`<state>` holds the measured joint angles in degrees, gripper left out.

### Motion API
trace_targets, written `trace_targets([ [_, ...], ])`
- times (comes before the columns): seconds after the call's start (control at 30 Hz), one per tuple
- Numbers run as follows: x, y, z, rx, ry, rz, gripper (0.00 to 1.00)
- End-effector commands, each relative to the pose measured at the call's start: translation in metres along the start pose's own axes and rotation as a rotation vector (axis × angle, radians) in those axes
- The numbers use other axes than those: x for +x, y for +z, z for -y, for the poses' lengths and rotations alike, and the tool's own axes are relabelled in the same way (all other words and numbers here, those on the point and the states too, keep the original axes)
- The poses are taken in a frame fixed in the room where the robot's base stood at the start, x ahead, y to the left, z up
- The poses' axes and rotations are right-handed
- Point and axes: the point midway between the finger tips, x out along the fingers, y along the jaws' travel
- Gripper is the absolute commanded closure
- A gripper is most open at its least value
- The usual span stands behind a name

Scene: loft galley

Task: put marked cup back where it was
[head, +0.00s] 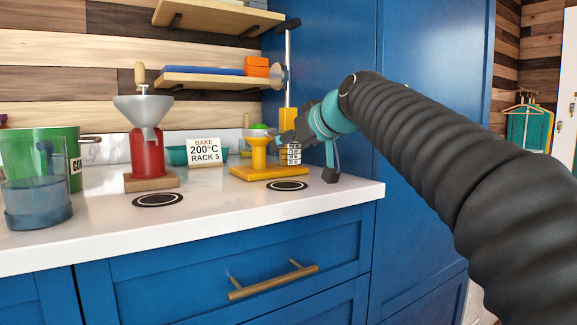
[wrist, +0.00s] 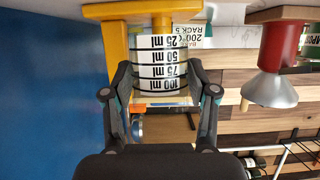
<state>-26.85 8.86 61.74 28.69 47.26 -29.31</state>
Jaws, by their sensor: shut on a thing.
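The marked cup (wrist: 160,60), white with black bands reading 25 to 100 ml, is between the two fingers of my gripper (wrist: 160,78) in the wrist view, which is upside down. My gripper (head: 288,137) is shut on it. In the head view the cup (head: 293,155) is upright beside the yellow stand (head: 258,152), over or close to its yellow base (head: 268,173). I cannot tell whether its bottom touches the base. Part of the cup is hidden by the fingers.
A red grinder with grey funnel (head: 147,145), a recipe card (head: 204,152), a green container (head: 55,150) and a clear jar (head: 36,190) stand left. Two black ringed discs (head: 158,200) (head: 287,185) lie on the white counter (head: 225,205). A tall blue cabinet (head: 415,60) is right.

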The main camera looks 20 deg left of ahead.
Motion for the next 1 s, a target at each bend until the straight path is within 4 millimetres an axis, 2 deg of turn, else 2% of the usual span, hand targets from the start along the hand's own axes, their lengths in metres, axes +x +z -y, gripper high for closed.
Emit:
trace_targets([
  [0.07,0.003,0.002,0.003,0.000,-0.001,-0.001,0.78],
  [0.37,0.017,0.036,0.004,0.000,-0.002,-0.001,0.78],
  [0.8,0.020,0.041,0.004,0.000,-0.002,-0.002,0.78],
  [0.83,0.019,0.040,0.004,0.000,-0.002,-0.002,0.37],
  [0.9,0.019,0.040,0.004,0.000,-0.002,-0.001,0.19],
  [1.0,0.019,0.040,0.004,0.000,-0.002,-0.001,0.17],
])
